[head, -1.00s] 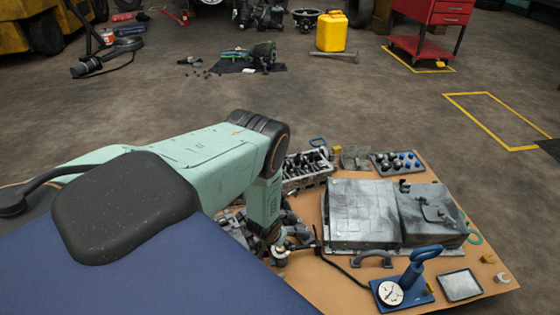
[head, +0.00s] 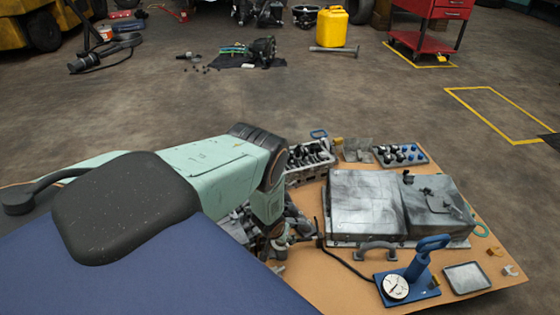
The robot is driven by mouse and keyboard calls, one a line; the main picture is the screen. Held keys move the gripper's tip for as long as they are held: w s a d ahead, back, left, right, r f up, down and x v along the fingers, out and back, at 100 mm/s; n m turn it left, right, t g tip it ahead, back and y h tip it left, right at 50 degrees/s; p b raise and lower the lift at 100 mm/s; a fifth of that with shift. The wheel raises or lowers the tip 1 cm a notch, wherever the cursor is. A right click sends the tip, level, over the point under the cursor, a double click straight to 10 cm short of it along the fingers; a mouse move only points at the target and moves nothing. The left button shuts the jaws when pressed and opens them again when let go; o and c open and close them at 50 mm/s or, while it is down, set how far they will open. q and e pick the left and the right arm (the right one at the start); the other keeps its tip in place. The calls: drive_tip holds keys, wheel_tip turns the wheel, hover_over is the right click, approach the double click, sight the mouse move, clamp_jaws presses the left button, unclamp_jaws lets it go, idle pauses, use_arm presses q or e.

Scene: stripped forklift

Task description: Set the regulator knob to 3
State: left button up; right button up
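My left arm reaches in from the left and bends down at the front left of the brown table (head: 340,283). My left gripper (head: 274,246) is at the lower end of that arm, low among dark and grey metal parts. It is small, dark and partly hidden, so I cannot tell if it is open or shut. A small pale round fitting (head: 279,243) is right at the gripper; I cannot tell if it is the regulator knob or if it is touched. No scale or number 3 is readable. My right gripper is not in view.
A large grey metal case (head: 365,208) fills the table's middle. A blue hand pump with a white gauge (head: 396,287) stands at the front, beside a grey tray (head: 467,277). A black hose (head: 345,262) crosses the table. Metal engine parts (head: 308,160) lie behind.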

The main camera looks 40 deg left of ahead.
use_arm(q)
drive_tip(key=shift+w+f, duration=0.1)
drive_tip(key=shift+f, duration=0.25)
drive_tip(key=shift+c, duration=0.4)
drive_tip(key=c, duration=1.1)
